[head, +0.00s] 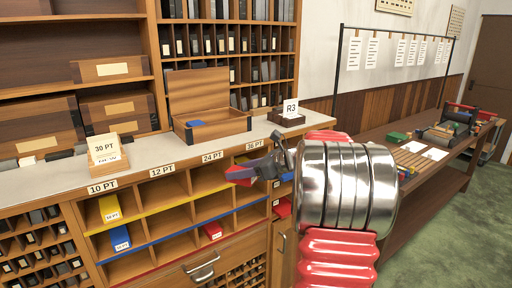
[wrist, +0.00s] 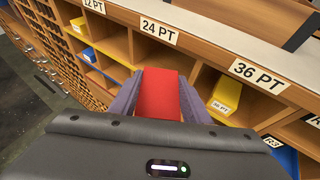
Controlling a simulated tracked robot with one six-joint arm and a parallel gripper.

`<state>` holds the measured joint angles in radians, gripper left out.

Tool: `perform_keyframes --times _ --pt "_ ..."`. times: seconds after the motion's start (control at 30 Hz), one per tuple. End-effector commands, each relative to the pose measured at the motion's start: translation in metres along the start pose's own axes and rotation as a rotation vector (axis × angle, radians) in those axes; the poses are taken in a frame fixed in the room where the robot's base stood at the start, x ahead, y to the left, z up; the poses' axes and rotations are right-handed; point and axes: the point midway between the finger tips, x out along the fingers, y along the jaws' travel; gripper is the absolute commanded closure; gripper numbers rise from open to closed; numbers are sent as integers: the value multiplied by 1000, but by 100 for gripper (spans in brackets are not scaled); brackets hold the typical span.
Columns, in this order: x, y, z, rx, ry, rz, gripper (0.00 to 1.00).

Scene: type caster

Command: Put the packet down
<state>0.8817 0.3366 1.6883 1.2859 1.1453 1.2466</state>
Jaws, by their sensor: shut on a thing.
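My gripper (head: 244,172) is shut on a red packet (wrist: 160,92). In the wrist view the packet lies between the two purple-grey fingers, over the 24 PT column. In the head view the held packet (head: 238,173) shows as a red patch at the fingers, in front of the rack's 24 PT to 36 PT side. The pigeonhole rack (head: 135,231) has columns marked 10, 12, 24 and 36 PT, and rows edged yellow, blue and red. I cannot tell whether the packet touches the rack. My arm hides part of the rack's right side.
A yellow packet (head: 110,208) and a blue packet (head: 120,238) sit in the 10 PT column. Another red packet (head: 212,230) lies lower in the rack. A yellow packet (wrist: 226,94) fills the 36 PT top opening.

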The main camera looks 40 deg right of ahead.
Motion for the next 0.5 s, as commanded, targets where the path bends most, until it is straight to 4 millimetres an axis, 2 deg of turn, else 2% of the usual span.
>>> perform_keyframes --times 0.03,0.2,0.5 --pt "17 12 -12 -8 -3 35 100" --pt "64 52 -51 -52 -18 136 100" --pt "135 137 -116 -116 -39 285 100"
